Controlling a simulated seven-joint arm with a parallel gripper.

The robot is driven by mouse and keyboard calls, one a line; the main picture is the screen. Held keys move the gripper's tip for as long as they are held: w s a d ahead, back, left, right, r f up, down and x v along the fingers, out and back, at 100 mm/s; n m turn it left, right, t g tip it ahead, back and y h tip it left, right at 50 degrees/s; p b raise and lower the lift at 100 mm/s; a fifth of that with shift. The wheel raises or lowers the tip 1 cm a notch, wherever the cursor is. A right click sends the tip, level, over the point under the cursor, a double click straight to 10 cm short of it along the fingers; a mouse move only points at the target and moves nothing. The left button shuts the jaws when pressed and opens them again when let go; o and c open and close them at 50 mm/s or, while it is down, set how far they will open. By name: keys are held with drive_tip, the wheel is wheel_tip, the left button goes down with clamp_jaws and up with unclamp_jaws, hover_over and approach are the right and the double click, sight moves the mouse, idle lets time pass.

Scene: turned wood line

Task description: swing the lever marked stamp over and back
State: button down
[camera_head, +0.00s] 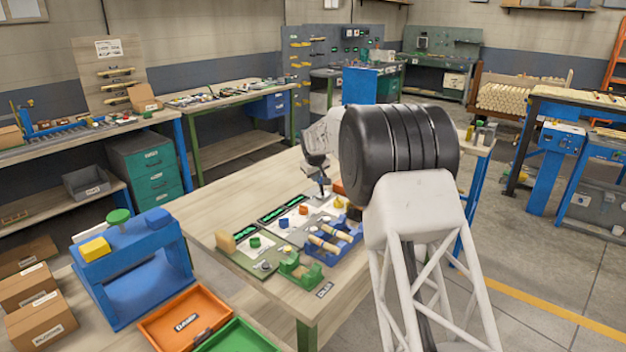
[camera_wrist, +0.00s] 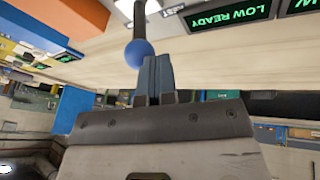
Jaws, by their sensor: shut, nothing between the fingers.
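A lever with a blue ball knob (camera_wrist: 139,53) on a dark rod shows in the wrist view, at the top centre. My gripper (camera_wrist: 156,62) is shut and empty, its fingertips close beside the knob; I cannot tell whether they touch it. A white label (camera_wrist: 172,8) lies near the lever, cut off and only partly readable, so I cannot confirm the word stamp. In the head view my gripper (camera_head: 323,190) is small, over the far side of the workbench (camera_head: 215,212). The lever is not clear there.
Green-lit displays (camera_wrist: 218,15) stand beside the lever. The bench holds coloured buttons, a green block (camera_head: 300,270) and a blue tray (camera_head: 345,243) with wooden pieces. A blue stand (camera_head: 135,265) and an orange tray (camera_head: 184,318) are nearer. The bench's left part is clear.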

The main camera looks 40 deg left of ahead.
drive_tip(key=w+g, duration=0.1)
drive_tip(key=w+r+g, duration=0.1)
drive_tip(key=w, duration=0.1)
drive_tip(key=shift+w+g, duration=0.2)
drive_tip(key=shift+g, duration=0.2)
drive_tip(key=w+g, duration=0.2)
drive_tip(key=w, duration=0.1)
drive_tip(key=shift+w+m, duration=0.15)
drive_tip(key=shift+m, duration=0.15)
drive_tip(key=shift+r, duration=0.15)
drive_tip(key=shift+r, duration=0.7)
